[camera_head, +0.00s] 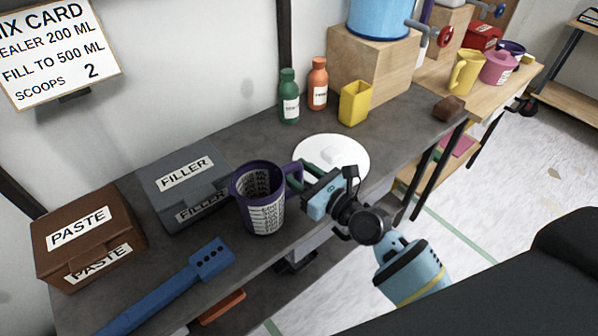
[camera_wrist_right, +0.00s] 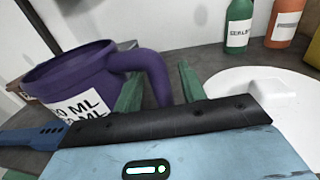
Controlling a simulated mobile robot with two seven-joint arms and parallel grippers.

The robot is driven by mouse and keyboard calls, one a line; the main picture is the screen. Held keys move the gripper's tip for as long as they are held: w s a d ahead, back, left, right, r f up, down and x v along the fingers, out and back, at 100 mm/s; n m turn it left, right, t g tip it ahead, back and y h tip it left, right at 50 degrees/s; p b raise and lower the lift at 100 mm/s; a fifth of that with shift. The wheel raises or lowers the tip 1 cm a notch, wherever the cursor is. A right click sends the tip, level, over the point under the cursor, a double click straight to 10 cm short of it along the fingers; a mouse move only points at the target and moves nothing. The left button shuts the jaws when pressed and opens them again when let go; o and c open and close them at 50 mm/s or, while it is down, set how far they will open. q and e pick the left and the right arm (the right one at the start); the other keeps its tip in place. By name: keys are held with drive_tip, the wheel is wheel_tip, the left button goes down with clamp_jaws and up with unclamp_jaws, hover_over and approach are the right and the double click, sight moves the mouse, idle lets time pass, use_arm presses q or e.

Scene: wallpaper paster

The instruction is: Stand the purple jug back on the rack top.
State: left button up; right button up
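The purple jug (camera_head: 264,212), with a white measuring label, stands upright on the grey bench top (camera_head: 225,150), near its front edge. Its handle points right, towards my right gripper (camera_head: 302,180). In the right wrist view the jug (camera_wrist_right: 68,78) is at the left, and its handle reaches between the green fingers of my right gripper (camera_wrist_right: 160,88). The fingers are apart, with a gap between the right finger and the handle. My left gripper is not in view. I cannot tell which surface is the rack top.
A white round plate (camera_head: 350,152) lies just behind the right gripper. A grey filler box (camera_head: 165,168), a brown paste box (camera_head: 75,222) and a blue paddle (camera_head: 165,290) are left of the jug. Bottles (camera_head: 289,85) and a yellow cup (camera_head: 354,105) stand behind. A wood-topped table (camera_head: 425,75) is far right.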

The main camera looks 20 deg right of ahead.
drive_tip(key=shift+f, duration=0.1)
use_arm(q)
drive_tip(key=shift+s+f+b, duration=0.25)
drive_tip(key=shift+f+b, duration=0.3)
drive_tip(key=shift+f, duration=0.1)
use_arm(e)
drive_tip(key=v, duration=0.7)
drive_tip(key=shift+s+d, duration=0.2)
drive_tip(key=shift+d, duration=0.35)
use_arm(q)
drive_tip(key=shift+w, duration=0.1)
